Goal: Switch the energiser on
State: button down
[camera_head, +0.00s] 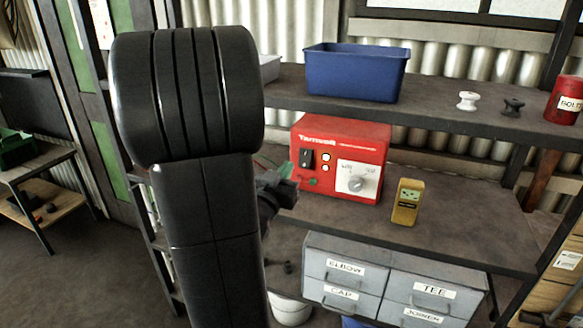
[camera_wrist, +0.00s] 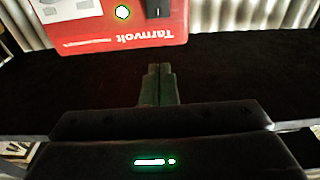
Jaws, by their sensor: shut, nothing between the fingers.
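The energiser (camera_head: 340,158) is a red box marked Tarmvolt on the middle shelf. Its front has a black rocker switch (camera_head: 306,158), two small round pale lights (camera_head: 325,162) and a white panel with a grey dial (camera_head: 357,184). In the wrist view the energiser (camera_wrist: 110,30) appears upside down at the top, with the black switch (camera_wrist: 158,8) cut by the frame edge. My gripper (camera_wrist: 157,72) is shut and empty, its fingertips pointing towards the box and apart from it. In the head view my gripper (camera_head: 284,190) is left of the energiser, partly hidden by my arm.
A yellow meter (camera_head: 406,202) stands right of the energiser. The upper shelf holds a blue bin (camera_head: 355,72), two small insulators and a red tin (camera_head: 567,100). Grey labelled drawers (camera_head: 395,280) sit below. Shelf space right of the meter is clear.

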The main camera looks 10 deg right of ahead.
jog(key=shift+s+a+r, duration=0.2)
jog(key=shift+s+a, duration=0.3)
jog(key=shift+s, duration=0.3)
jog(key=shift+w, duration=0.1)
